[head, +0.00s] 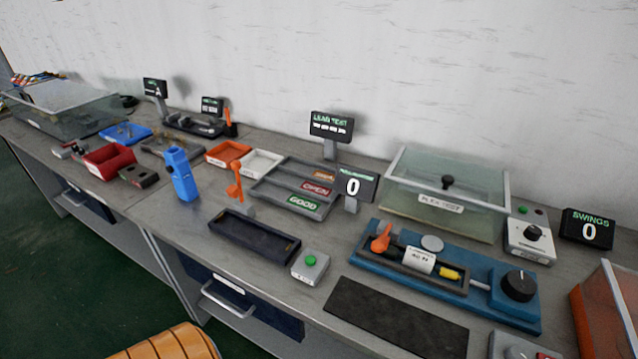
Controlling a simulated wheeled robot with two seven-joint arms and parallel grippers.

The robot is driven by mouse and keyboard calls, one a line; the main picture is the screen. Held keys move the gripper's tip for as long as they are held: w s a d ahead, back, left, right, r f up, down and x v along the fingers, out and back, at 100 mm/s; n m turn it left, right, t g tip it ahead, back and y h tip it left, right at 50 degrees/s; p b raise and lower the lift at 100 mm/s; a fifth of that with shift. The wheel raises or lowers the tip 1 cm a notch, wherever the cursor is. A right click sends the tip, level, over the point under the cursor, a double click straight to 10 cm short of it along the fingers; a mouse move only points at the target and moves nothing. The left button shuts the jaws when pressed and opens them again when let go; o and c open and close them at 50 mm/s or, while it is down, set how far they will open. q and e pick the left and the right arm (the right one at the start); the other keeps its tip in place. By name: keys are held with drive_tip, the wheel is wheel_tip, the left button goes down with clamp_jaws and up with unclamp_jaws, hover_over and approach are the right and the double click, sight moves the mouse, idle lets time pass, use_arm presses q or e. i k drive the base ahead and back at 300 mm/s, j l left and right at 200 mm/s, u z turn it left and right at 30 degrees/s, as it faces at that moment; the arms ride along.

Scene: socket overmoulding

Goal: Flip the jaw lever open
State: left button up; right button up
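Several orange levers show in the head view, and none carries a readable jaw label. One orange lever (381,241) sits at the left end of a blue fixture (505,309) with a black knob (519,285), and it leans up and to the right. A white block marked 40 N (420,261) and a yellow piece (449,272) are beside it on the fixture. Another orange lever (236,180) stands upright on a small grey base behind the dark tray. A third orange lever (228,116) stands farther back. Neither gripper is in view.
A dark mat (395,318) lies in front of the blue fixture. A green-button box (310,267), a dark tray (240,238) and a sorting tray (296,190) are to its left. A clear-lidded flex test box (447,190) stands behind. An orange-sided box (604,310) is at right.

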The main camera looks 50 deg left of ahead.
sight(381, 242)
drive_tip(key=u, duration=0.9)
drive_tip(key=k+u, duration=0.15)
drive_tip(key=u, duration=0.2)
